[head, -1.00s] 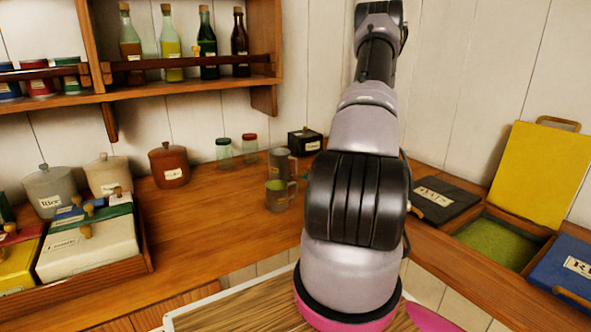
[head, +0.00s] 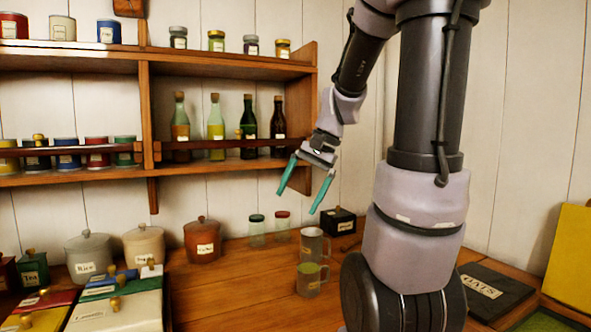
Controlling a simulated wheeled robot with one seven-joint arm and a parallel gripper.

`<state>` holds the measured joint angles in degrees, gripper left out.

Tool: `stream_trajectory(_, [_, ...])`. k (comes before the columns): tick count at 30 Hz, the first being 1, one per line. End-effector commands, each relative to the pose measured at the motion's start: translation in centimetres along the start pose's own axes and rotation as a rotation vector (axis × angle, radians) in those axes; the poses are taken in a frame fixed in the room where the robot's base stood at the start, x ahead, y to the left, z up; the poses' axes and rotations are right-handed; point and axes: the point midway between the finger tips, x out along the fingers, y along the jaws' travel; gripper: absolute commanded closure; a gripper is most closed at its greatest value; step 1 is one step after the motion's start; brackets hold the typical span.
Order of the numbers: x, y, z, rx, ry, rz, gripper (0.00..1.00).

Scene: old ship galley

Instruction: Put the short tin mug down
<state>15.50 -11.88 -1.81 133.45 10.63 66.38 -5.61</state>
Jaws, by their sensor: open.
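Two mugs with handles on their right stand upright on the wooden counter, close together. The back one (head: 314,243) is grey metal and partly hidden by the front one. The front mug (head: 310,282) is dull grey-brown with a green band or filling near its top. I cannot tell for certain which is the short tin mug. My gripper (head: 298,203) is open and empty, its teal fingers spread and pointing down. In the picture it is above the mugs, in front of the wall shelf's right end, and touches neither mug.
Two small jars (head: 257,231) and a black box (head: 341,221) stand behind the mugs. Lidded canisters (head: 202,241) line the wall at left. The shelf (head: 200,174) holding bottles projects above the counter. The counter left of the mugs (head: 235,290) is clear.

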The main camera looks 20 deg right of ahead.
Motion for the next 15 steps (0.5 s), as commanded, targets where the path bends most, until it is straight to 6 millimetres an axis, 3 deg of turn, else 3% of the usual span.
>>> stream_trajectory(1, [-1.1, -0.4, 1.8, -0.078, 0.057, -0.003, 0.00])
stream_trajectory(6, [-4.0, -0.7, 6.1, -0.302, 0.236, -0.015, 0.00])
stream_trajectory(10, [-5.6, -0.6, 8.4, -0.427, 0.346, -0.039, 0.00])
stream_trajectory(15, [-6.7, -0.4, 9.8, -0.511, 0.423, -0.060, 0.00])
